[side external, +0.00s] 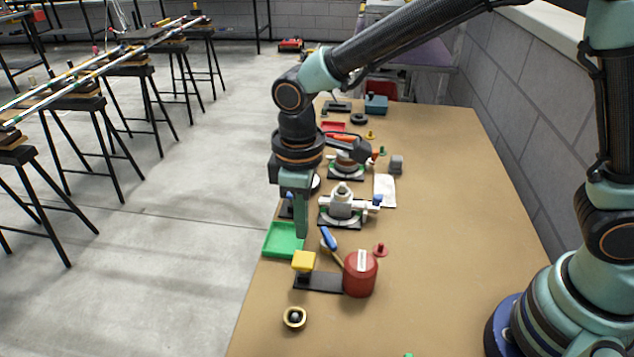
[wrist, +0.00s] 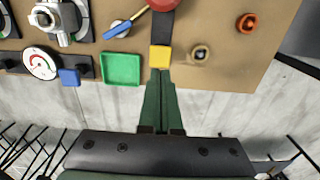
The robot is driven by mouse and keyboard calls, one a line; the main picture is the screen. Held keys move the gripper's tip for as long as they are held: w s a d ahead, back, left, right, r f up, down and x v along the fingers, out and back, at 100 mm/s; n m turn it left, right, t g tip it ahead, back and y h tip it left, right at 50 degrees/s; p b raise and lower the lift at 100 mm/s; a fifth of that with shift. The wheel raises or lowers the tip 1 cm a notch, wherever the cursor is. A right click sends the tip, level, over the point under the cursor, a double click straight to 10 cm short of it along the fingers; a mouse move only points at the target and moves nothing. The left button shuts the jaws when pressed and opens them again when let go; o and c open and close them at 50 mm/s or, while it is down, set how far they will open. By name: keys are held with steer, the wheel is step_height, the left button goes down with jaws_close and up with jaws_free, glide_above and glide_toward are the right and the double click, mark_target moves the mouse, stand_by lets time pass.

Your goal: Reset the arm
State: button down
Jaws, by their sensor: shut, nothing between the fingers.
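My gripper (side external: 302,234) hangs downward over the left edge of the tan table (side external: 440,200). Its green fingers are shut together with nothing between them. In the side view the fingertips appear just above the yellow block (side external: 304,261) and beside the green tray (side external: 283,240). In the wrist view my gripper (wrist: 160,74) points toward the yellow block (wrist: 160,56), with the green tray (wrist: 122,68) to its left. The exact height of the fingertips above the table cannot be told.
A red cylinder (side external: 360,274) stands on the table by the yellow block. A small ring-shaped cup (side external: 294,317) sits near the front. Valve-like fixtures (side external: 342,203) and several small parts lie farther back. A block wall (side external: 520,120) runs along the right. The table's right side is mostly clear.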

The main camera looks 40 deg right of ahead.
steer(key=shift+r, duration=0.15)
steer(key=shift+d+r, duration=0.15)
steer(key=s+d+r+m+t, duration=0.2)
steer(key=d+r, duration=0.4)
steer(key=d, duration=0.4)
steer(key=s+d+r+m+t, duration=0.3)
steer(key=d+m, duration=0.4)
steer(key=d, duration=0.4)
step_height(320, 180, up, 3)
steer(key=shift+s+d+f+t, duration=0.15)
steer(key=shift+s+t, duration=0.15)
steer(key=shift+s, duration=0.45)
